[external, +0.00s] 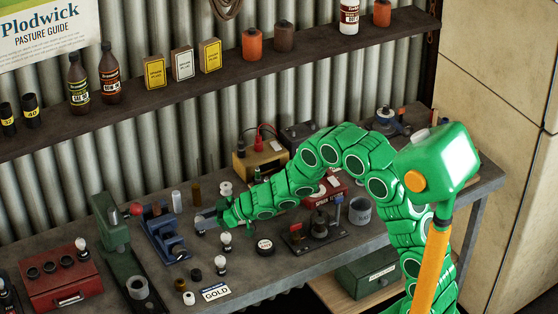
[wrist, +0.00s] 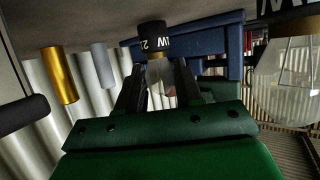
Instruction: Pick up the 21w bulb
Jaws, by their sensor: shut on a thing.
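My gripper (external: 204,220) reaches down to the bench at the left end of my green arm. In the wrist view my gripper (wrist: 158,85) has its dark fingers on both sides of a small bulb. This 21w bulb (wrist: 155,39) has a black collar with white lettering that reads like 21W, and a clear glass part between the fingers. The collar appears at or close to the bench surface; I cannot tell whether it touches. In the external view the bulb is mostly hidden by the fingers.
Another bulb (wrist: 290,85) stands close on the right in the wrist view. A blue vise-like tool (external: 165,233) stands left of my gripper. Brass and grey cylinders (wrist: 58,75) are nearby.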

